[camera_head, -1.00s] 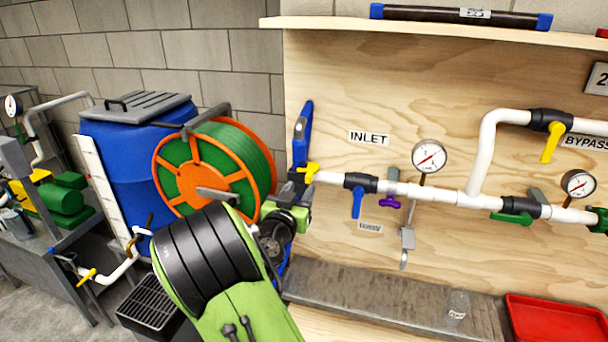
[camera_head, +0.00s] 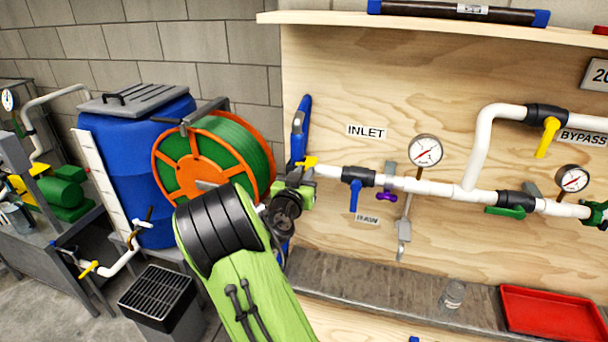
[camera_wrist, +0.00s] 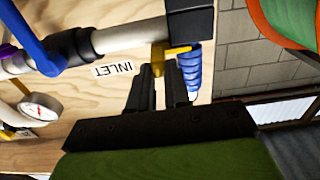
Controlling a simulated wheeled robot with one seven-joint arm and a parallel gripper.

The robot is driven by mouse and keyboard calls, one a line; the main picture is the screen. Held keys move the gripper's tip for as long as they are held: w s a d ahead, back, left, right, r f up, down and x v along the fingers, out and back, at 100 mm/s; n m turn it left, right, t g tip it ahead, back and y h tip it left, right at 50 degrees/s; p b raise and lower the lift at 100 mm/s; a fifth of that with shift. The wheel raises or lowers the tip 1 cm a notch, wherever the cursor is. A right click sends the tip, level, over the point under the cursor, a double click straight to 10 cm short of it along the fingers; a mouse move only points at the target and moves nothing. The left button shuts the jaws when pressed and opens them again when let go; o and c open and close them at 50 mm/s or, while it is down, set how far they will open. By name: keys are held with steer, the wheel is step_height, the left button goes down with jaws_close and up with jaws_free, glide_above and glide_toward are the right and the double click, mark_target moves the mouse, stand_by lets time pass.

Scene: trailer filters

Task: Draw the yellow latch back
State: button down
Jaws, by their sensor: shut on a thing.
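The yellow latch (camera_head: 308,161) is a small piece at the left end of the white inlet pipe (camera_head: 335,172), just left of the blue-handled valve (camera_head: 356,190). In the wrist view the yellow latch (camera_wrist: 178,50) shows beside the black block at the pipe's end, at the tips of my two dark fingers. My gripper (camera_wrist: 160,72) is shut on the latch, its fingers a little apart with the yellow between them. In the head view my gripper (camera_head: 300,178) is small and partly hidden by my own wrist.
An upright blue part (camera_head: 300,130) stands close behind the latch. An orange and green hose reel (camera_head: 205,175) is at the left. A gauge (camera_head: 425,151) and a purple valve handle (camera_head: 386,195) are to the right. A red tray (camera_head: 552,314) sits on the bench at the lower right.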

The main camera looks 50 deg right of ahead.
steer(key=shift+s+d+b, duration=0.3)
steer(key=shift+s+b, duration=0.2)
steer(key=shift+s, duration=0.05)
steer(key=shift+s+d+b, duration=0.3)
steer(key=shift+s+b, duration=0.2)
steer(key=shift+s, duration=0.05)
steer(key=c, duration=1.1)
jaws_free()
steer(key=shift+s, duration=0.1)
steer(key=b+v, duration=0.4)
steer(key=v, duration=1.1)
steer(key=shift+s+a, duration=0.15)
steer(key=shift+a, duration=0.25)
